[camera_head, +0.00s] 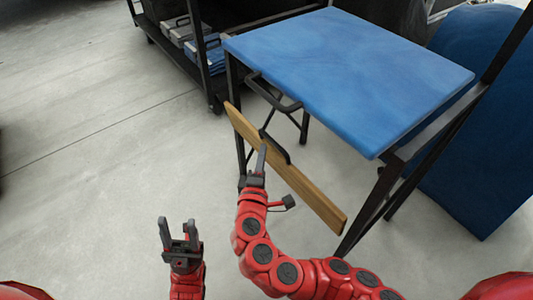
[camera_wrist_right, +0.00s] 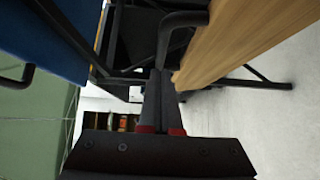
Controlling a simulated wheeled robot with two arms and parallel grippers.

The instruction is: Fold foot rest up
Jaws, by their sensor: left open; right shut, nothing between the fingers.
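The foot rest (camera_head: 300,186) is a long wooden board on edge, slanting down to the right under the front of a blue-topped stand (camera_head: 345,70). Black metal brackets show behind it. The board also fills the upper right of the right wrist view (camera_wrist_right: 245,38). My right gripper (camera_head: 263,150) is shut and empty, in front of the board's left half in the head view. In the wrist view its fingertips (camera_wrist_right: 161,75) are just left of the board, near a bent black bar (camera_wrist_right: 178,22); I cannot tell whether they touch. My left gripper (camera_head: 178,222) is open, low and away from the board.
A black handle bar (camera_head: 270,95) juts out below the blue top. Thin black legs (camera_head: 370,205) stand on both sides. A black rack with folded items (camera_head: 190,35) is behind left, a large blue rounded object (camera_head: 480,130) at right. The floor at left is clear.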

